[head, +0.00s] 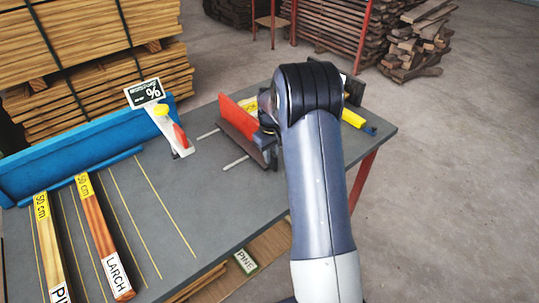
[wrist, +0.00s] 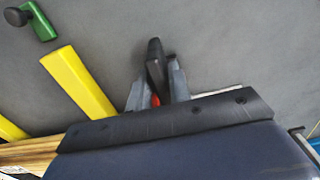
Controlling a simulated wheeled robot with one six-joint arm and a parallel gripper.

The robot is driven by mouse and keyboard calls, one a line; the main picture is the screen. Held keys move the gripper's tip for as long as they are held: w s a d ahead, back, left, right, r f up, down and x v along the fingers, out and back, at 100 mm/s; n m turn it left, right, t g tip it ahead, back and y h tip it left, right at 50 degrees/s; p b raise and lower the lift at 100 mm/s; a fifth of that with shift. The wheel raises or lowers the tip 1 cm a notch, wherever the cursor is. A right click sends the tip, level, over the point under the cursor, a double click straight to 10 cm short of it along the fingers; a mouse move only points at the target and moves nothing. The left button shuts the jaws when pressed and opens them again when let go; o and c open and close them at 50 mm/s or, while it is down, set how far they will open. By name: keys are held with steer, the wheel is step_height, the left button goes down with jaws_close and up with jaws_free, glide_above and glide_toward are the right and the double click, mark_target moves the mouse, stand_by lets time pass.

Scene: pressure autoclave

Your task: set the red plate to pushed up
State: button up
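The red plate (head: 238,119) stands tilted at the far part of the grey worktable, beside a dark jaw-like block (head: 250,146) and two thin metal rods. My arm comes in from the front right and ends close to the right of the plate. It hides most of my gripper and the plate's right side. In the wrist view, my gripper (wrist: 155,85) shows two grey finger parts on either side of a dark, narrow piece. A small red patch shows low between them. I cannot tell whether it is the plate or whether the fingers touch anything.
A blue fence (head: 80,150) runs along the table's left, with wooden bars labelled LARCH (head: 105,245) and PINE near it. Yellow parts (head: 355,120) lie beyond my arm. The table's middle is clear.

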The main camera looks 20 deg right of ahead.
steer(key=o, duration=0.3)
step_height(320, 180, up, 11)
steer(key=shift+f+b, duration=0.1)
steer(key=shift+b, duration=0.3)
steer(key=shift+f, duration=0.15)
step_height(320, 180, down, 10)
steer(key=shift+f+p, duration=0.25)
steer(key=shift+p, duration=0.2)
steer(key=shift+s+a, duration=0.25)
steer(key=shift+a, duration=0.45)
